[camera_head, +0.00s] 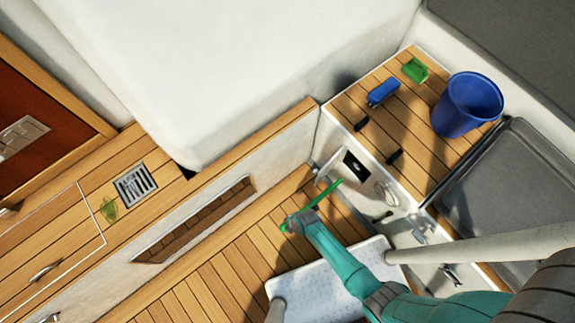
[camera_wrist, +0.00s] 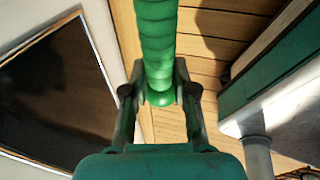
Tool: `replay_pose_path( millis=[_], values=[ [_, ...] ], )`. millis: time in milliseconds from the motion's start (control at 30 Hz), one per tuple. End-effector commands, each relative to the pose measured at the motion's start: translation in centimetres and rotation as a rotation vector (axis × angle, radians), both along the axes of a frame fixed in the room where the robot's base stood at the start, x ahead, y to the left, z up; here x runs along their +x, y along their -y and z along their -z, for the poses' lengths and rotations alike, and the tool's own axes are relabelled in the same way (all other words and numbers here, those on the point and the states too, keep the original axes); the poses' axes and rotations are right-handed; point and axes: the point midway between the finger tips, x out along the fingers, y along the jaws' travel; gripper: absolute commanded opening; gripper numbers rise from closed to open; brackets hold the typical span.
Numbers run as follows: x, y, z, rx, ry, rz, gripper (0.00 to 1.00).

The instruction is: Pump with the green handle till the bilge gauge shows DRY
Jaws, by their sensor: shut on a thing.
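The green handle (camera_head: 325,194) slants up and to the right from my gripper, toward the white side of the locker. In the wrist view the ribbed green handle (camera_wrist: 157,45) runs from the top edge down to its rounded end between my fingers. My gripper (camera_head: 291,223) is shut on this end, with one finger on each side in the wrist view (camera_wrist: 158,98). A small dark panel (camera_head: 355,165) sits on the white locker side near the handle's far end. I cannot tell whether it is the bilge gauge, and no reading is legible.
A blue bucket (camera_head: 467,104), a blue brush-like block (camera_head: 383,92) and a green piece (camera_head: 416,71) are on the slatted locker top. A metal drain grate (camera_head: 135,185) and a green glass-like item (camera_head: 108,210) are on the left bench. The slatted floor (camera_head: 215,285) looks clear.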

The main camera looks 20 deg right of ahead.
Motion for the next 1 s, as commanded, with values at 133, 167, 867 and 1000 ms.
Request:
replay_pose_path(
  millis=[133, 167, 867, 1000],
  values=[
    [0.3, 0.8, -0.1, 0.001, 0.001, 0.002, 0.00],
    [0.3, 0.9, -0.1, 0.001, 0.001, 0.002, 0.00],
    [1.5, 4.3, -0.5, 0.001, 0.000, 0.003, 0.00],
    [1.7, 5.0, -0.6, 0.000, 0.001, 0.002, 0.00]
  ],
)
